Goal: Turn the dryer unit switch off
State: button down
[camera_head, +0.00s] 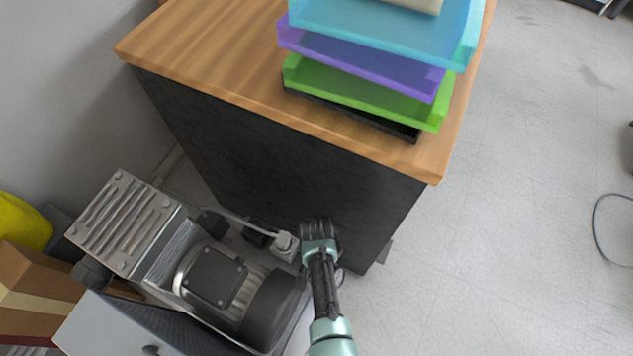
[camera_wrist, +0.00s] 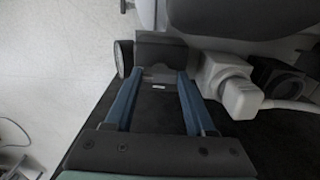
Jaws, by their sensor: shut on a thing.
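The compressor with its dryer unit (camera_head: 215,275) stands low beside the dark side of a wood-topped cabinet. My gripper (camera_head: 319,228) reaches down between the machine's right end and the cabinet. In the wrist view, my gripper (camera_wrist: 160,74) has its two blue fingers apart, with their tips against a dark grey block (camera_wrist: 160,48); it is shut on this block. I cannot make out a switch lever or its position; the fingers and block hide the contact area. A light grey square fitting (camera_wrist: 230,85) sits just right of the fingers, and also shows in the head view (camera_head: 285,245).
The cabinet (camera_head: 270,150) stands close behind my gripper, with stacked coloured trays (camera_head: 370,85) on top. A black fitting (camera_wrist: 280,78) and pale hose lie right of the grey fitting. A wheel (camera_wrist: 123,58) is left of the fingers. Open floor (camera_head: 530,200) lies to the right.

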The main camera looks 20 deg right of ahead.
jog(key=shift+c, duration=1.2)
grip_release()
notch_tip(320, 180, up, 13)
jog(key=p, duration=0.5)
jog(key=shift+s+f, duration=0.1)
